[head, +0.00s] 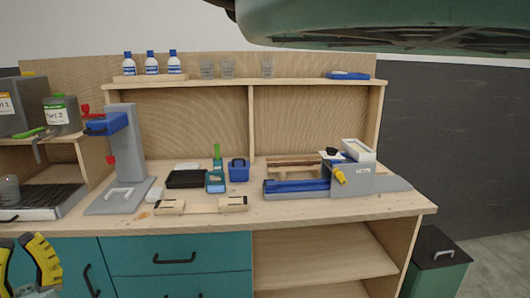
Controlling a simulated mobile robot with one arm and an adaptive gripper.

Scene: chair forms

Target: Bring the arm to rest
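My gripper (30,262) shows at the lower left corner as curved yellow and black parts, in front of the teal cabinet. It is cut off by the picture's edges, so I cannot tell whether it is open or shut. Nothing is visibly held in it. The rest of the arm is not clearly in view. The gripper appears in front of the workbench (330,208), below its top edge in the picture.
A grey stand with a blue head (122,150), a black tray (186,179), a blue box (238,171) and a grey-blue machine (345,180) stand on the bench. Bottles (151,63) and glasses line the shelf. A dark-lidded bin (440,248) stands right. A large green shape (390,22) overhangs the top.

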